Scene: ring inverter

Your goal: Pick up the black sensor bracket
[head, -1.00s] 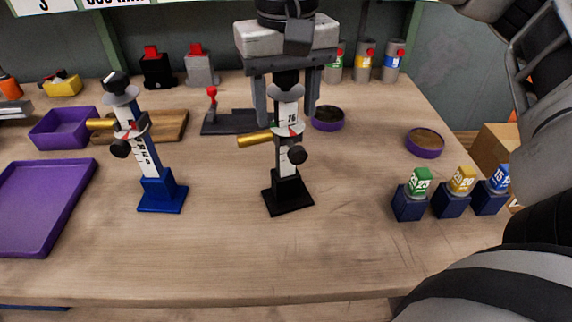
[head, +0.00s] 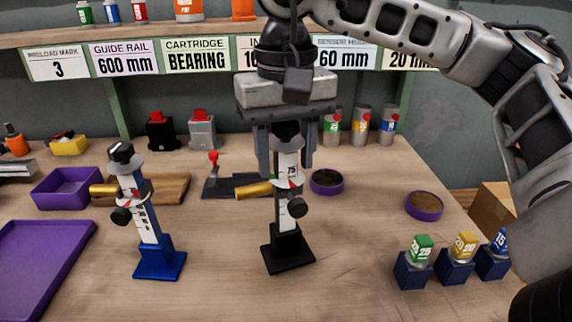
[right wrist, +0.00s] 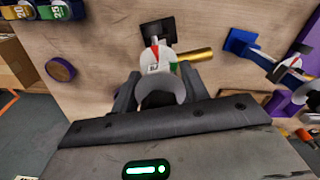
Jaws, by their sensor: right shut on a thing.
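The black sensor bracket (head: 287,249) stands upright near the middle of the table, with a white scale, a brass rod (head: 255,190) pointing left and a black knob. My right gripper (head: 285,170) points down from above and is shut on its upper part, one finger on each side. In the right wrist view, the bracket's head (right wrist: 158,62) sits between the fingers (right wrist: 157,92), and its black base shows beyond. I cannot tell whether the base touches the table. My left gripper is not in view.
A similar blue bracket (head: 158,258) stands to the left. Purple trays (head: 68,188) lie at the far left. Small blue blocks with coloured tops (head: 412,270) stand at the right. A black fixture with a red knob (head: 213,180) is behind. The table front is clear.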

